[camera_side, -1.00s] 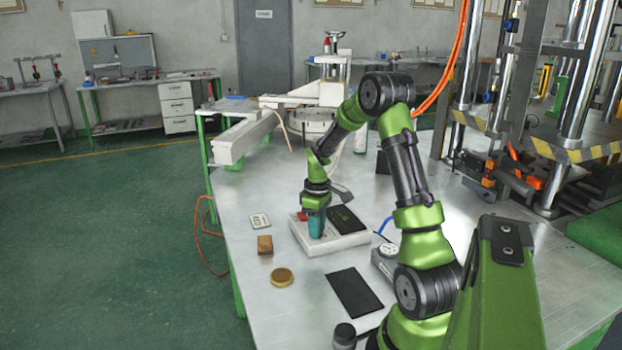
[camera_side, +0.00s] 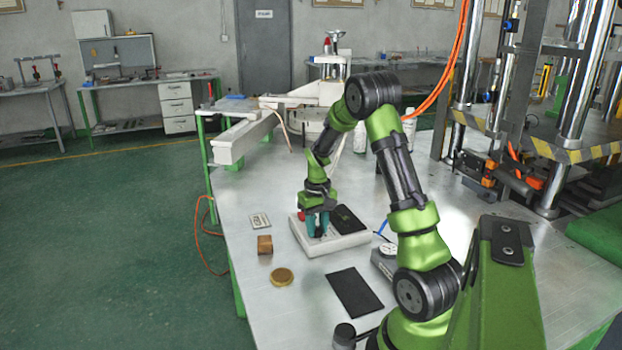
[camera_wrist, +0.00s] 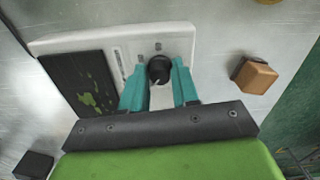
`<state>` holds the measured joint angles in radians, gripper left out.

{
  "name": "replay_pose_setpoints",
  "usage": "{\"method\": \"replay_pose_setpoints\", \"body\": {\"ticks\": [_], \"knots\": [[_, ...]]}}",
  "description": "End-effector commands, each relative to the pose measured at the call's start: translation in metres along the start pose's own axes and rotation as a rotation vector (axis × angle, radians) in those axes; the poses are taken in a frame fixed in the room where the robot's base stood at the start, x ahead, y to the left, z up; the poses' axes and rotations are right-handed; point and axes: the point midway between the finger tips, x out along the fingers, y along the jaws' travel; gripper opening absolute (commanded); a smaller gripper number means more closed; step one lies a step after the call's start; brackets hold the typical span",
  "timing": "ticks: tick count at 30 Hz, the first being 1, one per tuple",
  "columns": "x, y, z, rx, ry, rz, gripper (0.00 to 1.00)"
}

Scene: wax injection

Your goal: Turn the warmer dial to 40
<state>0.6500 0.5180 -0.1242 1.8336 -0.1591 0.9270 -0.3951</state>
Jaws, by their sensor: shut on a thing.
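The warmer (camera_side: 340,246) is a white slab on the metal table, with a black plate (camera_side: 347,217) on its right part; it fills the upper middle of the wrist view (camera_wrist: 112,40). Its dial (camera_wrist: 159,69) is a round black knob with a pale pointer mark towards the lower left in the wrist view. The scale is too small to read. My gripper (camera_side: 319,226) reaches down over the warmer, and its teal fingers close on the dial from both sides in the wrist view (camera_wrist: 160,72). In the side view the fingers hide the dial.
A brown block (camera_side: 264,245), a brass disc (camera_side: 281,277) and a small white card (camera_side: 260,220) lie left of the warmer. A dial gauge (camera_side: 386,254) is to its right. A flat black mat (camera_side: 354,293) lies in front, with bare table around it.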

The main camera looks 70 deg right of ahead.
Motion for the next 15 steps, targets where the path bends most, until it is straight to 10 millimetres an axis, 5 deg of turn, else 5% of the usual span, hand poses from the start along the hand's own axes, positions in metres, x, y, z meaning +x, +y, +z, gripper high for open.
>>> {"method": "replay_pose_setpoints", "body": {"ticks": [15], "knots": [[-0.0007,-0.0002,-0.0003,0.326,0.001,0.0,0.0]]}}
